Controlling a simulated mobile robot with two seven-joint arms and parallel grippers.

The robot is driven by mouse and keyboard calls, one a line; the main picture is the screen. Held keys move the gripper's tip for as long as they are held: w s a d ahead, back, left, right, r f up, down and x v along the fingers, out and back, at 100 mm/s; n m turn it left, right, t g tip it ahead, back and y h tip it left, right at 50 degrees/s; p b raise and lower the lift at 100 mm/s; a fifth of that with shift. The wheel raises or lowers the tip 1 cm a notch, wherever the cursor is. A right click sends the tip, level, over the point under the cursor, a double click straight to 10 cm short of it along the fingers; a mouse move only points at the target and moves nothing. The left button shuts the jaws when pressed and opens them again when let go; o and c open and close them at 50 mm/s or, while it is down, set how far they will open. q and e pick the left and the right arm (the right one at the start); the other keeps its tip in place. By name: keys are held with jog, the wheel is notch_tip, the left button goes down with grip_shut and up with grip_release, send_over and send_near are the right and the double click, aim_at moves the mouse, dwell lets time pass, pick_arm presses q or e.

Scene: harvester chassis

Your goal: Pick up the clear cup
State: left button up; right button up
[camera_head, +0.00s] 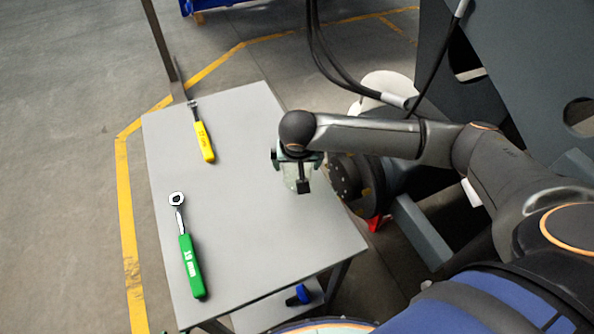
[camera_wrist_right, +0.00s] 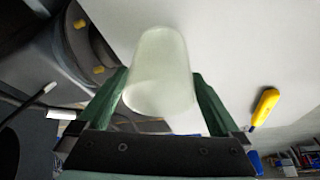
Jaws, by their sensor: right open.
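The clear cup (camera_wrist_right: 160,75) is a pale, frosted, greenish-white cup between the two green fingers of my open right gripper (camera_wrist_right: 160,105) in the right wrist view. I cannot tell whether either finger touches it. In the head view the cup (camera_head: 291,178) stands near the right edge of the grey table (camera_head: 235,240), mostly hidden under my right gripper (camera_head: 298,165). My left gripper is not in either view.
A yellow-handled tool (camera_head: 203,140) lies at the table's far side. A green-handled wrench (camera_head: 190,262) lies at the near left. The table's middle is clear. Dark machinery (camera_head: 510,60) with hanging cables stands right of the table. A blue-handled item (camera_head: 299,296) lies on a lower shelf.

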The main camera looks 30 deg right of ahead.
jog(key=c, duration=1.1)
jog(key=shift+c, duration=0.2)
jog(key=shift+r, duration=0.1)
